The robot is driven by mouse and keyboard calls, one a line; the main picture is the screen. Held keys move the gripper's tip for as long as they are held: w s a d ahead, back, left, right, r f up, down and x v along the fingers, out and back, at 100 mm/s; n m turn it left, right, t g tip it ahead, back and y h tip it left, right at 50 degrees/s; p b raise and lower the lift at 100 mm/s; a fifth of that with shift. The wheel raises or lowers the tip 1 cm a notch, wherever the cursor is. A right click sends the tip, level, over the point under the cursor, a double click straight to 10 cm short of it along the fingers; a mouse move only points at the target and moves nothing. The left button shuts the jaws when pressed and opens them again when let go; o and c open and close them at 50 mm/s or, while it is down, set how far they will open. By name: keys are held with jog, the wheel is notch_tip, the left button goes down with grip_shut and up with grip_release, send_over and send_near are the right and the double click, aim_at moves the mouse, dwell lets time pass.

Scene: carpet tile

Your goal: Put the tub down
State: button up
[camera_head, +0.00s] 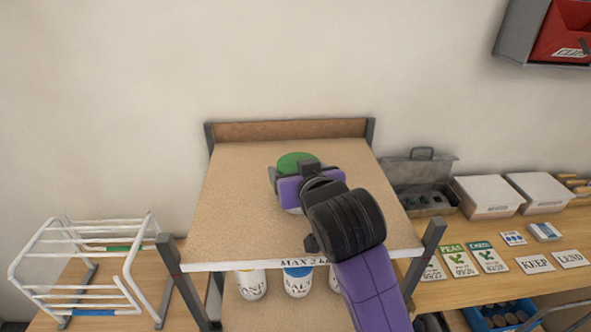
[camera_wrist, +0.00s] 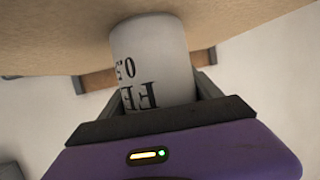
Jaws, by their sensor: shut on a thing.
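The tub is white with a green lid (camera_head: 298,162). In the wrist view its white body (camera_wrist: 155,60) shows upside down, with dark lettering that starts "FE" and "0.5". My gripper (camera_head: 297,176) is shut on the tub, with one finger on each side of it. The tub is upright over the brown top board of the shelf unit (camera_head: 240,200), towards the back half. In the wrist view its base meets the board or is very close to it; I cannot tell whether it touches. My gripper hides most of the tub's body in the head view.
The top board is otherwise bare, with a raised back edge (camera_head: 290,130) and corner posts. Several lidded tubs (camera_head: 298,280) stand on the shelf below. A white wire rack (camera_head: 90,265) is at left. A grey toolbox (camera_head: 418,175), white boxes (camera_head: 488,195) and seed packets (camera_head: 487,257) are at right.

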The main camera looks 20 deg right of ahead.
jog(key=o, duration=2)
jog(key=shift+r, duration=0.1)
jog(key=p+v, duration=0.1)
jog(key=v, duration=1.1)
